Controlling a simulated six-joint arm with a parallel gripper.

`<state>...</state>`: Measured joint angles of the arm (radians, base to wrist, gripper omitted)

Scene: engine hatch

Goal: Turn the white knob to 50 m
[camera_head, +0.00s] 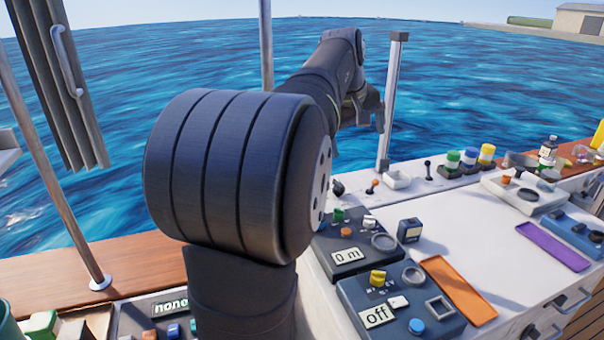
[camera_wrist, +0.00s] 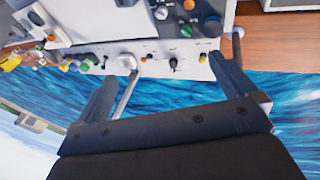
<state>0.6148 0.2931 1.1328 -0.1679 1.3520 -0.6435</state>
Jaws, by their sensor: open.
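The white knob (camera_head: 370,222) is small and sits on a dark control box (camera_head: 335,268) in the head view, right of a green knob (camera_head: 338,214). A display (camera_head: 347,256) on that box reads "0 m". In the wrist view the white knob (camera_wrist: 161,12) shows at the top edge, left of the green knob (camera_wrist: 187,30). My gripper (camera_wrist: 165,68) is open and empty, its fingers wide apart, with blue water behind them. In the head view my gripper hangs beyond the console's back edge, well away from the knob, and its fingers are hard to make out.
A second box (camera_head: 385,318) with a yellow knob and an "off" display stands in front. An orange tray (camera_head: 457,290) lies beside it. A grey post (camera_head: 391,105), small levers and a white dish (camera_head: 397,180) line the back edge. The white counter at right has free room.

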